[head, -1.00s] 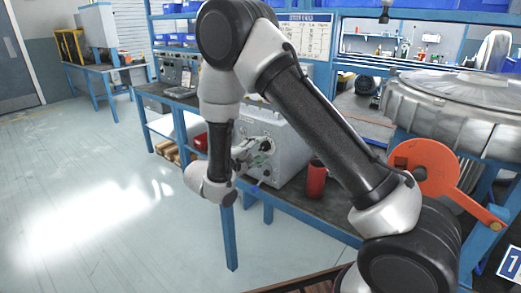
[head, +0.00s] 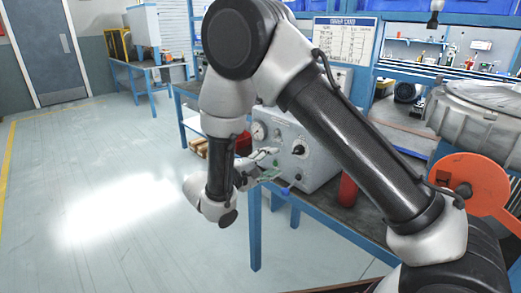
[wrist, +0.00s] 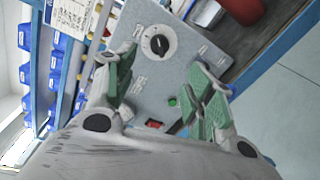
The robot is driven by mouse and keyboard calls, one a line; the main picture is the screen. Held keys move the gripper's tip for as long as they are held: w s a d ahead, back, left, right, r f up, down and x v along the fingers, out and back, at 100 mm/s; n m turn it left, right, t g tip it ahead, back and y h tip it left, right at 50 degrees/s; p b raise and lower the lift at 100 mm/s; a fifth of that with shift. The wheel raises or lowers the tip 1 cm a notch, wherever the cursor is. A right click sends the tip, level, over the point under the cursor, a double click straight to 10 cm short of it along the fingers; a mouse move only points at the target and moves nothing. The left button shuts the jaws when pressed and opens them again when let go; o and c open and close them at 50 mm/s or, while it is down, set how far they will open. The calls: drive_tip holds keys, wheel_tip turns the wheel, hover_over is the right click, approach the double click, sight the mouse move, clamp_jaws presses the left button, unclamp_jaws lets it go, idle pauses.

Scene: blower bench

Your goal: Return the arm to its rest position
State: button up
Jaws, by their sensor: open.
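My arm is bent in front of the head camera, its elbow high at the upper middle. My gripper (head: 268,164) is partly hidden behind my wrist in the head view and sits in front of the grey control box. In the wrist view my gripper (wrist: 163,95) shows its green-padded fingers spread apart with nothing between them. The grey control box (head: 318,165) stands on the blue-framed bench beyond the fingers. Its dial (wrist: 159,44) shows in the wrist view, with a red switch and a green button lower on the panel.
A red cylinder (head: 348,188) stands on the bench (head: 345,217) right of the box. An orange lever (head: 472,180) and a large grey housing (head: 480,120) are at the right. Open floor (head: 90,180) lies to the left. A second bench (head: 150,72) stands farther back.

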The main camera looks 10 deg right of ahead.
drive_tip(key=s+d+g+y, duration=0.3)
drive_tip(key=s+d+g, duration=0.8)
drive_tip(key=s+d, duration=0.15)
drive_tip(key=s+d+r+m+t+y, duration=0.5)
drive_tip(key=s+d+r+m+y, duration=0.5)
drive_tip(key=s+r, duration=0.4)
wheel_tip(320, 180, up, 3)
drive_tip(key=shift+s+d+r+y, duration=0.1)
drive_tip(key=shift+s+d+y, duration=0.35)
drive_tip(key=shift+d, duration=0.55)
drive_tip(key=shift+w, duration=0.15)
